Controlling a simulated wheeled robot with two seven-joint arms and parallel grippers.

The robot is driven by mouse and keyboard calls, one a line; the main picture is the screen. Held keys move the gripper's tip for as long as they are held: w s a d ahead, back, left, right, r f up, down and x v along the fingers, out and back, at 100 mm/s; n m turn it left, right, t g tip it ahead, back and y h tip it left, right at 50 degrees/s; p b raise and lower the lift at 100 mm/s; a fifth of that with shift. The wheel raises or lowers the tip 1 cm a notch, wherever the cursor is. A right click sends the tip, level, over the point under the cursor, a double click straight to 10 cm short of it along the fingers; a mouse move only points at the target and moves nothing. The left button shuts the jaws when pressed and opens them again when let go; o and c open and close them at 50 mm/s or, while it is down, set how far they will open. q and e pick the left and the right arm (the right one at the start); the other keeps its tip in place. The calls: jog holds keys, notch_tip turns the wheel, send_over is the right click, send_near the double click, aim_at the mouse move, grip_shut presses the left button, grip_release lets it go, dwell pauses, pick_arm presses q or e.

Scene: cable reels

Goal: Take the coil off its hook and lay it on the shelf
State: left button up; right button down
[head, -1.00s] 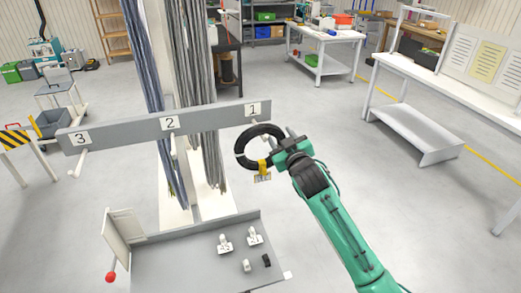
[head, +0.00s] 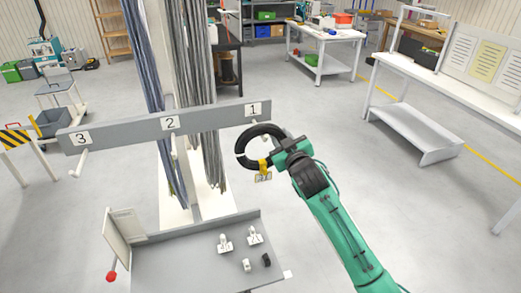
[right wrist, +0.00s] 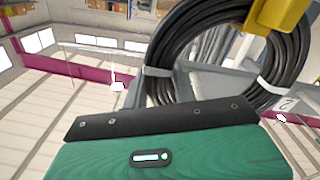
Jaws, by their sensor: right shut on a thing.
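The black cable coil (head: 243,146) hangs in front of the rail's right end, below the number 1 plate. It has white ties and a yellow clip with a small tag (head: 263,177). My right gripper (head: 280,152) is shut on the coil's right side. In the right wrist view the coil (right wrist: 165,62) fills the upper right beyond the gripper. The hook under number 1 is mostly covered by coil and gripper, so I cannot tell whether the coil is still on it. The grey shelf (head: 180,272) is below, at the bottom of the head view. My left gripper is out of view.
The grey rail (head: 200,121) carries plates 1, 2 and 3, with a bare hook (head: 78,164) under 3. Small white and black pieces (head: 247,265) stand on the shelf's right part. The shelf's left part is bare. Cable bundles (head: 200,90) hang behind the rail.

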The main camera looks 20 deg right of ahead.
jog(key=shift+r, duration=0.2)
dwell(0.4)
jog(key=shift+r+p, duration=1.95)
jog(key=shift+r, duration=0.15)
jog(key=shift+s, duration=1.5)
jog(key=shift+s, duration=2.25)
jog(key=s, duration=0.7)
jog(key=shift+s+d, duration=0.2)
jog(key=shift+s, duration=0.1)
